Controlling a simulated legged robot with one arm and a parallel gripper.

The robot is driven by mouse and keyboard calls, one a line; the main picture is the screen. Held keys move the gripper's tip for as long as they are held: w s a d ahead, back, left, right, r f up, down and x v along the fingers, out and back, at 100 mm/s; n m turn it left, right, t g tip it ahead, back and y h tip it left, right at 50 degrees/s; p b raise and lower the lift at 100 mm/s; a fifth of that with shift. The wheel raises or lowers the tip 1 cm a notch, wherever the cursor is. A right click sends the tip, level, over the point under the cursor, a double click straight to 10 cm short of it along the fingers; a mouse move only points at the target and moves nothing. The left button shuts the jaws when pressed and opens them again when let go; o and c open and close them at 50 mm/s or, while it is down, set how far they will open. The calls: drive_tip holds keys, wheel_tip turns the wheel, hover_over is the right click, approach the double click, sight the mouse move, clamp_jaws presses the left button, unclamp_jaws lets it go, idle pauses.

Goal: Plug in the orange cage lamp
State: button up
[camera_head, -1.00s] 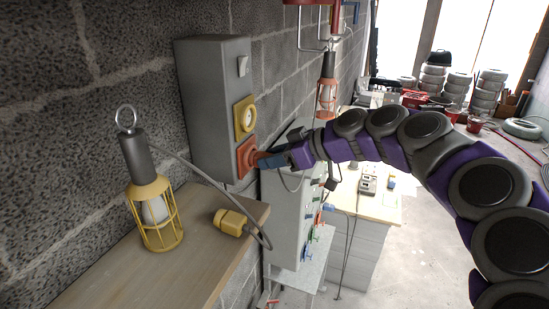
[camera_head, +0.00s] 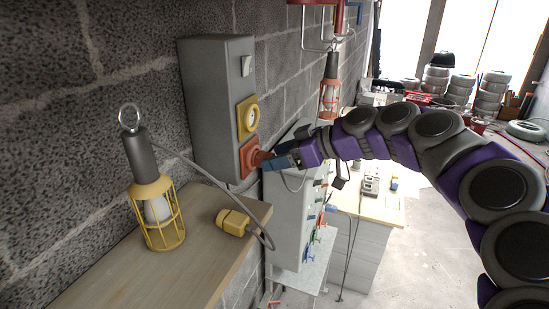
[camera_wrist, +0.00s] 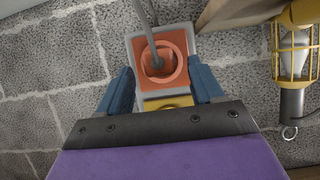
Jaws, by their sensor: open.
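The orange cage lamp (camera_head: 329,96) hangs from a hook below a red fitting, behind my arm in the head view. An orange plug (camera_head: 261,157) sits in the orange socket (camera_head: 246,159) on the grey wall box (camera_head: 215,105). The wrist view shows the plug (camera_wrist: 157,66) end-on with a grey cable (camera_wrist: 147,30) running from it, inside the square orange socket plate (camera_wrist: 181,40). My gripper (camera_head: 271,163) is open just off the plug. In the wrist view, its blue fingers stand apart on either side of the socket, with nothing between them held.
A yellow socket (camera_head: 247,116) is above the orange one. A yellow cage lamp (camera_head: 158,215) and its loose yellow plug (camera_head: 233,222) are on the wooden shelf (camera_head: 130,267). A grey cabinet (camera_head: 287,230) stands below the box. A workbench (camera_head: 385,208) is beyond.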

drive_tip(key=b+v, duration=0.2)
drive_tip(key=v, duration=1.4)
drive_tip(key=shift+w, duration=0.1)
drive_tip(key=s+a+f+m+g+h+b, duration=0.2)
drive_tip(key=s+a+f+h+b, duration=0.15)
drive_tip(key=s+f, duration=0.45)
drive_tip(key=s+a+f+m+g+h+b, duration=0.1)
drive_tip(key=s+a+f+m+h+b, duration=0.1)
drive_tip(key=s+a+f+b, duration=0.65)
drive_tip(key=s+d+f+m+g+h+b, duration=0.1)
drive_tip(key=s+d+f, duration=0.4)
drive_tip(key=f, duration=0.5)
drive_tip(key=s+d+f+m+g+h+b, duration=0.1)
drive_tip(key=s+d+f+m+h+b, duration=0.2)
drive_tip(key=s+f, duration=0.4)
drive_tip(key=s+d+f+m+g+h+b, duration=0.1)
drive_tip(key=s+d+f+m, duration=0.5)
drive_tip(key=f, duration=0.8)
drive_tip(key=shift+s+d+f+h+b, duration=0.2)
drive_tip(key=shift+d+f+h+b, duration=0.2)
drive_tip(key=shift+h, duration=0.25)
drive_tip(key=shift+a, duration=0.15)
